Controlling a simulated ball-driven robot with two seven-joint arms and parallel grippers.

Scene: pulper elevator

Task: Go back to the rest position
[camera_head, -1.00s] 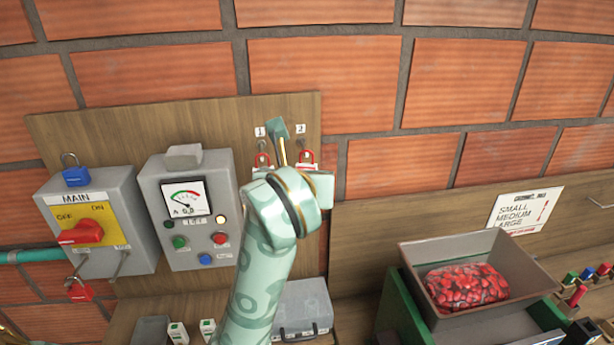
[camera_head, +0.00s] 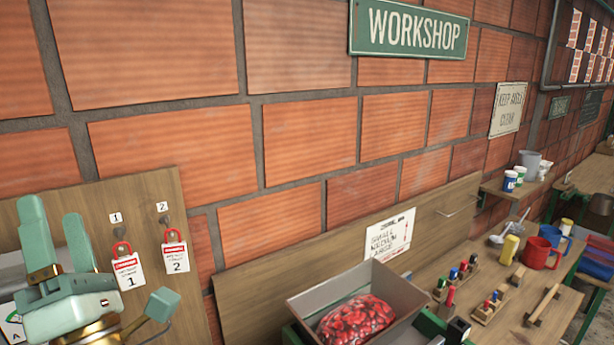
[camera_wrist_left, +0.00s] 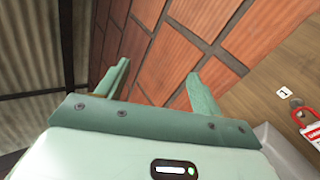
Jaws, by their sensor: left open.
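My left gripper (camera_head: 56,235) is at the lower left of the head view, its two pale green fingers apart and pointing up. Nothing is between them. In the left wrist view the open fingers (camera_wrist_left: 160,85) point toward the brick wall, with free space between. The gripper is in front of a wooden board (camera_head: 150,195) and partly hides the panel gauge (camera_head: 14,330). Red padlocks with tags numbered 1 (camera_head: 128,268) and 2 (camera_head: 175,252) hang on the board, right of the gripper. My right gripper is not in view.
A grey hopper (camera_head: 318,305) of red berries (camera_head: 356,318) stands at the bottom middle. To its right, a bench holds small coloured pegs (camera_head: 455,275), a red mug (camera_head: 538,252) and a yellow container (camera_head: 508,250). A WORKSHOP sign (camera_head: 410,28) hangs on the brick wall.

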